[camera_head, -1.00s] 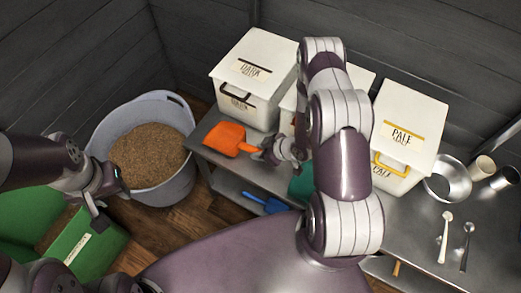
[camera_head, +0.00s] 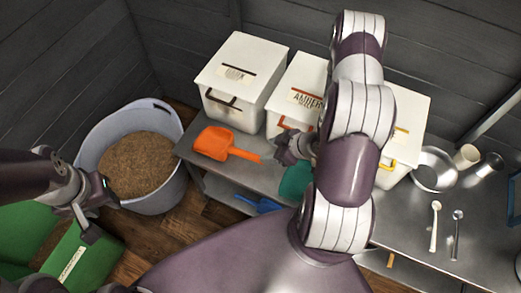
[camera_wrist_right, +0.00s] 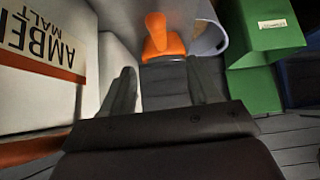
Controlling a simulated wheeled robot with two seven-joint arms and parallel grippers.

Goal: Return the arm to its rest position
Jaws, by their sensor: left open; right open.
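My right arm (camera_head: 347,175) reaches over the steel table in the head view. Its gripper (camera_head: 285,150) hangs in front of the amber malt bin, just right of the orange scoop's handle. In the right wrist view this gripper (camera_wrist_right: 160,82) is open, with nothing between its fingers. The orange scoop (camera_head: 218,144) lies on the table's left end, apart from the gripper; it also shows ahead of the fingers in the wrist view (camera_wrist_right: 160,42). My left gripper (camera_head: 97,208) is open and empty at the left, over the green box's side.
White malt bins stand along the wall, the amber bin (camera_head: 297,90) close to my right gripper. A grey tub of grain (camera_head: 172,185) and a green box (camera_head: 85,258) stand left. A teal scoop (camera_head: 297,178), metal bowl (camera_head: 432,180), cups and spoons are on the table.

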